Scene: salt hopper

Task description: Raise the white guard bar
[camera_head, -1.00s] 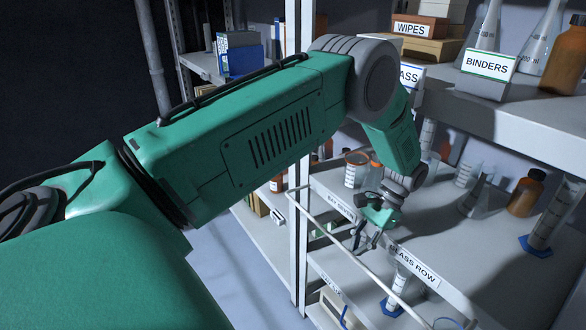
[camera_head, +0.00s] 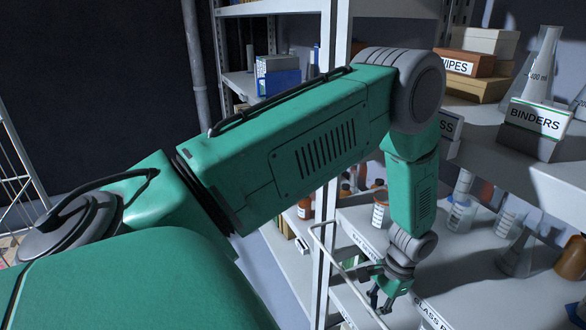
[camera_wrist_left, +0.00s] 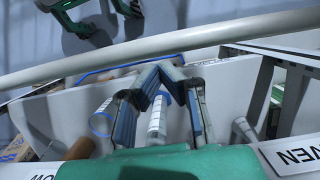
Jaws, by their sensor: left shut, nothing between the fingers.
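The white guard bar (camera_head: 345,272) runs slantwise along the front of the lower shelf in the head view, with a bent end by the white post. In the left wrist view the bar (camera_wrist_left: 130,52) crosses the whole upper part of the picture. My left gripper (camera_head: 379,298) is shut and empty, pointing down just right of the bar at the shelf's front edge. In the left wrist view its fingertips (camera_wrist_left: 166,72) meet just below the bar in the picture. I cannot tell whether they touch it.
The upper shelf (camera_head: 555,170) with the BINDERS sign (camera_head: 537,118) overhangs at right. The white post (camera_head: 327,200) stands close left of my forearm.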

